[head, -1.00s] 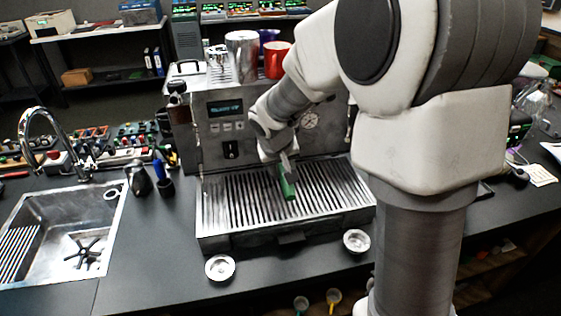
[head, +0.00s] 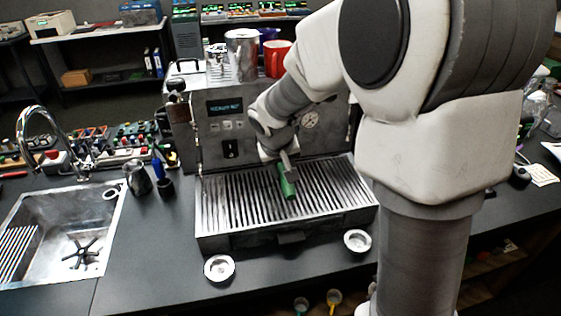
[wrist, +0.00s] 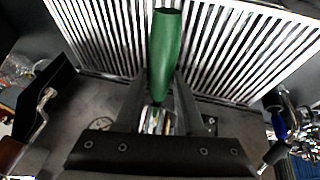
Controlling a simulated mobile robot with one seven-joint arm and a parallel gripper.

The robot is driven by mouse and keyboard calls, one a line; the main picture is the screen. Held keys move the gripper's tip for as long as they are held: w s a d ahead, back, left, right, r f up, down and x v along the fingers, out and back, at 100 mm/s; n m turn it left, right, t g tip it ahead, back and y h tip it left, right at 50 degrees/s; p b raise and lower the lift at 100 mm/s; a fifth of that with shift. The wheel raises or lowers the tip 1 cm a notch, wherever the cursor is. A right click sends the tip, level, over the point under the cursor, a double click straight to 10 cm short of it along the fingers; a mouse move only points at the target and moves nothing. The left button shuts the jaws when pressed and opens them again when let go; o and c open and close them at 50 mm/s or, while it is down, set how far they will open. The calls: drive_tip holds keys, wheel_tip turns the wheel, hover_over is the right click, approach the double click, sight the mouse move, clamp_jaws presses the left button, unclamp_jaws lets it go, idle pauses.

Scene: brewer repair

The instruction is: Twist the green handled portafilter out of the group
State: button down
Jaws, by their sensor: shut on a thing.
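The green portafilter handle (head: 287,183) shows below my gripper (head: 287,167), in front of the espresso machine (head: 228,130) and over its slatted drip tray. In the wrist view the green handle (wrist: 165,52) points away between the two fingers of my gripper (wrist: 165,95). The fingers are shut on the portafilter near the base of its handle. The portafilter's head and the group are hidden behind my arm in the head view, so I cannot tell how it sits in the group.
The drip tray (head: 225,212) spreads beneath. Two small metal baskets lie on the counter in front, one at left (head: 219,268) and one at right (head: 357,241). Metal pitchers (head: 241,55) and a red mug (head: 278,58) stand on the machine. A sink (head: 60,235) is at left.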

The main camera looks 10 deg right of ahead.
drive_tip(key=shift+s+f, duration=0.1)
drive_tip(key=shift+f, duration=0.05)
drive_tip(key=shift+a+b, duration=0.15)
drive_tip(key=shift+b, duration=0.35)
drive_tip(key=shift+a+m+h+b, duration=0.3)
drive_tip(key=shift+a+m+b, duration=0.3)
drive_tip(key=shift+b, duration=0.4)
drive_tip(key=a+m+b, duration=0.1)
drive_tip(key=m, duration=0.1)
drive_tip(key=w+a+m+g+h+b, duration=0.1)
drive_tip(key=b, duration=0.1)
drive_tip(key=shift+w+a+m, duration=0.1)
drive_tip(key=shift+a+m, duration=0.25)
drive_tip(key=shift+m, duration=0.05)
